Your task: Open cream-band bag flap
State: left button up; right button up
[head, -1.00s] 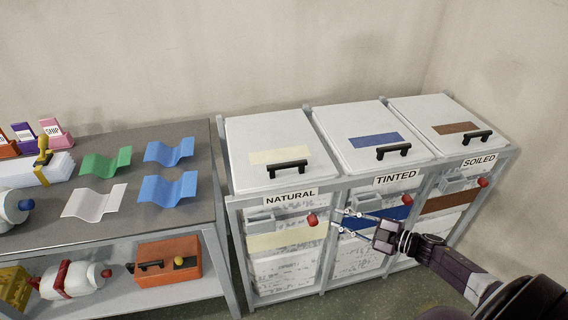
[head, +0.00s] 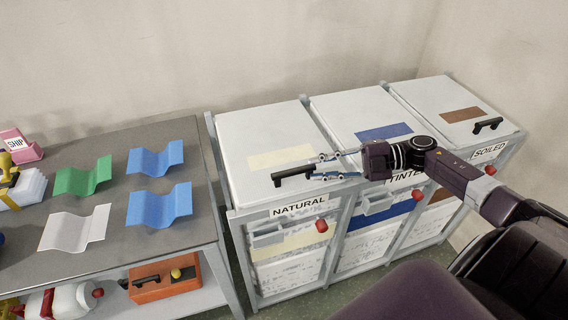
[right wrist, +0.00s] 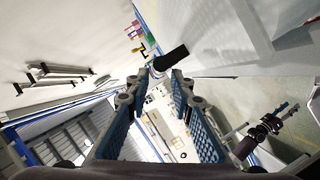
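The NATURAL bag flap (head: 265,130) is a white lid with a cream band (head: 281,157) and a black bar handle (head: 291,173). The flap lies shut on its frame. My right gripper (head: 322,167) is open at the right end of this handle, fingers pointing left. In the right wrist view a black handle (right wrist: 171,58) shows just beyond the open blue-padded fingertips (right wrist: 157,84); I cannot tell whether they touch it. What looks like my left gripper (right wrist: 272,121) is small at the right of that view, its finger state unclear. It is out of the head view.
The TINTED flap (head: 362,112) with a blue band and the SOILED flap (head: 436,98) with a brown band stand to the right, both shut. A grey table (head: 108,224) with wavy blue, green and white sheets stands left. Red knobs (head: 321,226) stick out in front.

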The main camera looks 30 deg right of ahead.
aim_at(291, 172)
jog(key=shift+w+a, duration=0.15)
jog(key=shift+a, duration=0.1)
jog(key=b+x, duration=0.1)
jog(key=x, duration=0.5)
jog(key=shift+w+a+f+b, duration=0.1)
jog(key=shift+w+a+b, duration=0.05)
jog(key=shift+a+b, duration=0.15)
jog(key=shift+a, duration=0.15)
jog(key=shift+w, duration=0.1)
jog(key=c, duration=0.5)
pick_arm(q)
jog(key=shift+s+f, duration=0.65)
jog(key=shift+f, duration=0.2)
pick_arm(e)
grip_shut()
